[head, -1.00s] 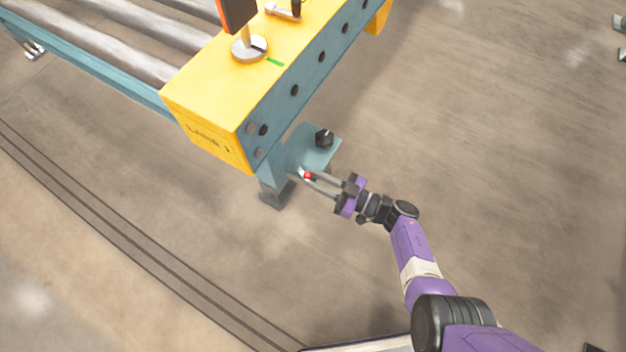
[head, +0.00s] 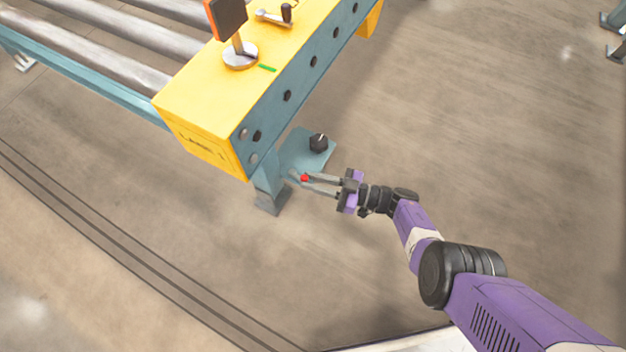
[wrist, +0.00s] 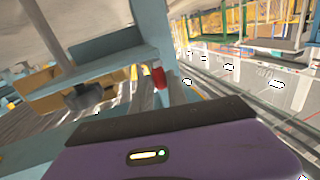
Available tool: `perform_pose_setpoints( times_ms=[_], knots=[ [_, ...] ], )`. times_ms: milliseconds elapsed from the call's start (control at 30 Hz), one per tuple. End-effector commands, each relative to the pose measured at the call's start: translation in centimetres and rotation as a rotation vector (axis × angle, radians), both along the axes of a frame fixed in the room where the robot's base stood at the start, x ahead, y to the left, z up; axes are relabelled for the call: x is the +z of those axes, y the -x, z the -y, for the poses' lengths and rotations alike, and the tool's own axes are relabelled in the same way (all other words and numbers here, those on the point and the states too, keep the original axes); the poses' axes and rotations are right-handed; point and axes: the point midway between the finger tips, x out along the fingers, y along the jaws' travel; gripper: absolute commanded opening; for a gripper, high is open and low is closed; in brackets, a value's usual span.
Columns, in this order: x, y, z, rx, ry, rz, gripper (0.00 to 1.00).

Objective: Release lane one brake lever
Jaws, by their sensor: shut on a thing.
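A small lever with a red grip (head: 304,178) sticks out beside the teal leg of the conveyor, below its yellow end housing (head: 215,105). The housing's end face carries a dark label that seems to read Lane 1. My gripper (head: 307,182) comes in from the right, its two long grey fingers shut on the red grip. In the wrist view the red grip (wrist: 159,78) shows just beyond the dark edge of my gripper, under a teal plate. The lever's inner end is partly hidden.
A teal bracket plate (head: 305,150) with a black knob (head: 318,142) sits just above my fingers. On the housing stand an orange-edged black paddle (head: 229,18) on a round base and a small crank (head: 275,16).

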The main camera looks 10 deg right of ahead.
Motion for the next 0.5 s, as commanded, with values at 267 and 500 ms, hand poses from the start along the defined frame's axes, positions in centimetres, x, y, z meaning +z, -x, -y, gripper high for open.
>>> perform_pose_setpoints(
  times_ms=[267,500],
  knots=[
    [0.26,-0.31,0.01,-0.002,-0.001,0.005,0.00],
    [0.15,-0.18,0.01,-0.001,-0.001,0.003,0.28]
  ],
)
